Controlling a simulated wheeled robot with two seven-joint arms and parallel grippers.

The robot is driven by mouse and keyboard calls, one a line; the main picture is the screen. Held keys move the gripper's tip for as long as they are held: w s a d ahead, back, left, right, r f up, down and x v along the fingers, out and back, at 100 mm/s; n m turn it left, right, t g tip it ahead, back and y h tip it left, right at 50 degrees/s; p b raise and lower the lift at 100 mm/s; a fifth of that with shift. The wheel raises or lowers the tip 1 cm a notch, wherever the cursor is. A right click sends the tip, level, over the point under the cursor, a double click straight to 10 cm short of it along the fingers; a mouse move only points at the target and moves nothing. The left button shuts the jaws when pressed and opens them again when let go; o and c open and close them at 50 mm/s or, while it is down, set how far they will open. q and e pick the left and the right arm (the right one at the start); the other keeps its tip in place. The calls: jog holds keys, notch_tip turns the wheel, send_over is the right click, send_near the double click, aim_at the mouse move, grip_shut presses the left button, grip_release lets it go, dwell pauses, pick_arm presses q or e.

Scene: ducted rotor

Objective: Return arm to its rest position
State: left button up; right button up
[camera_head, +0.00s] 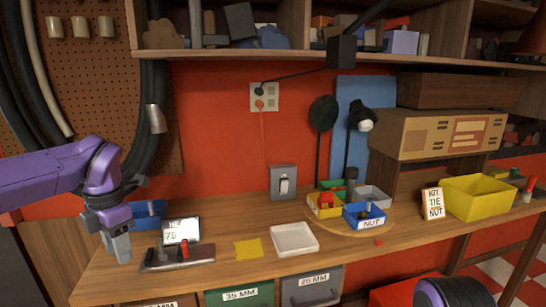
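My purple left arm comes in from the left, and its gripper (118,247) points down over the left end of the workbench (345,250). The grey fingers look close together, but I cannot tell whether they are open or shut. I see nothing held below them. A small device with a display (181,231) and a dark base with a red part (178,256) are to the right of the gripper, apart from it. A purple and black part of me shows at the bottom right edge; my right gripper is not in view.
A blue bin (147,221) stands close behind the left gripper. A yellow square (249,249) and a white tray (294,238) lie mid-bench. Small bins, including the blue NUT bin (364,222), a sign (433,204) and a yellow crate (480,205) are farther right. A shelf overhangs the back.

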pick_arm(q)
jog(key=s+a+f+m+t+y, duration=0.1)
jog(key=s+a+f+m+y, duration=0.15)
jog(key=f, duration=0.65)
jog(key=s+a+f+m+t+y, duration=0.1)
jog(key=f+m+y, duration=0.3)
jog(key=f, duration=0.5)
jog(key=s+a+f+m+t+y, duration=0.1)
jog(key=a+f+m+y, duration=0.2)
jog(key=f, duration=0.7)
jog(key=s+d+f+m+h, duration=0.3)
jog(key=s+f+m, duration=0.3)
jog(key=s, duration=0.6)
jog(key=s+d+f+m+h, duration=0.3)
jog(key=s+d+f+m, duration=0.2)
jog(key=s, duration=0.8)
notch_tip(320, 180, down, 4)
jog(key=shift+d+f+m, duration=0.15)
jog(key=shift+d+m, duration=0.1)
jog(key=shift+m, duration=0.9)
jog(key=shift+w+h, duration=0.1)
jog(key=shift+h, duration=0.15)
jog(key=shift+c, duration=0.3)
